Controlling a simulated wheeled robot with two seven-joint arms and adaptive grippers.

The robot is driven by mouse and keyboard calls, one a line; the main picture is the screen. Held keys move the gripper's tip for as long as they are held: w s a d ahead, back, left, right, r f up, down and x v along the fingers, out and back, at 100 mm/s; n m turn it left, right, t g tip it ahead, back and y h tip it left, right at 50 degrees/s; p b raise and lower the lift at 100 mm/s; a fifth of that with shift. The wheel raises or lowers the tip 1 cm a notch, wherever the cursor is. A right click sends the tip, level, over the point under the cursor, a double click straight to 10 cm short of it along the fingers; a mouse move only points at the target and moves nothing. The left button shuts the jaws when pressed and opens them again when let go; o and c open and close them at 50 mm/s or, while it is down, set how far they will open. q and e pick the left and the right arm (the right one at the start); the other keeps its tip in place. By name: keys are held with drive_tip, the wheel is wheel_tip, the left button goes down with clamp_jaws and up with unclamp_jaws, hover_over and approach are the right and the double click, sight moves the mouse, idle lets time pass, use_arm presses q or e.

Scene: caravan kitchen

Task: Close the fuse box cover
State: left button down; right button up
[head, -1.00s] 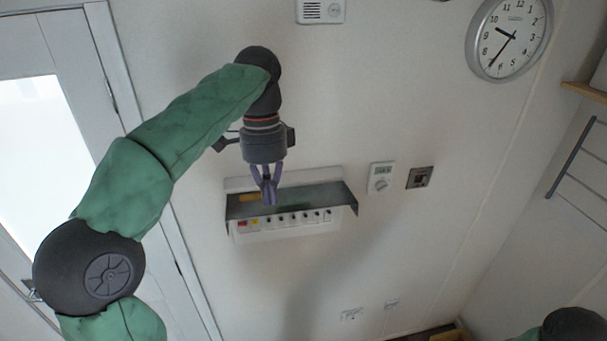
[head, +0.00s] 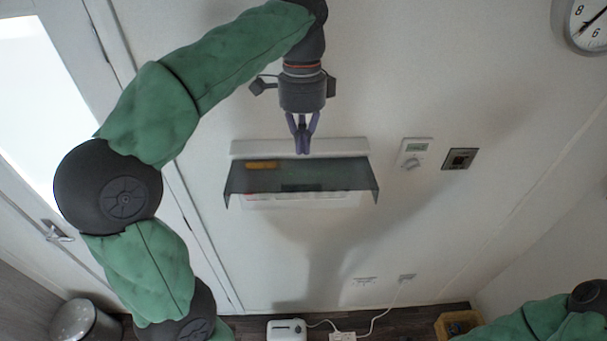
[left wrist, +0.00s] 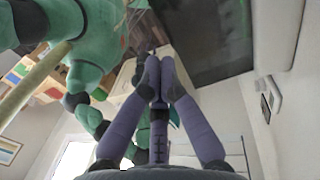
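The fuse box (head: 300,149) is a white unit on the wall in the middle of the head view. In the left wrist view the fingertips (left wrist: 159,80) are close together, and the dark cover (left wrist: 215,40) fills the upper right.
A thermostat (head: 413,153) and a dark switch plate (head: 460,158) are on the wall right of the box. A door (head: 60,100) stands at left. A white appliance (head: 286,330), a bin (head: 82,321) and a basket (head: 456,323) are low down. The wall below the box is mostly clear.

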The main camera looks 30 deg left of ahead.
sight(303, 185)
use_arm(q)
drive_tip(key=f, duration=0.2)
drive_tip(key=s+f, duration=0.1)
drive_tip(key=f, duration=0.3)
drive_tip(key=shift+s+d+f, duration=0.2)
drive_tip(key=shift+d+f, duration=0.05)
drive_tip(key=shift+f, duration=0.1)
drive_tip(key=shift+w+f, duration=0.1)
drive_tip(key=shift+f, duration=0.6)
drive_tip(key=shift+d+f, duration=0.1)
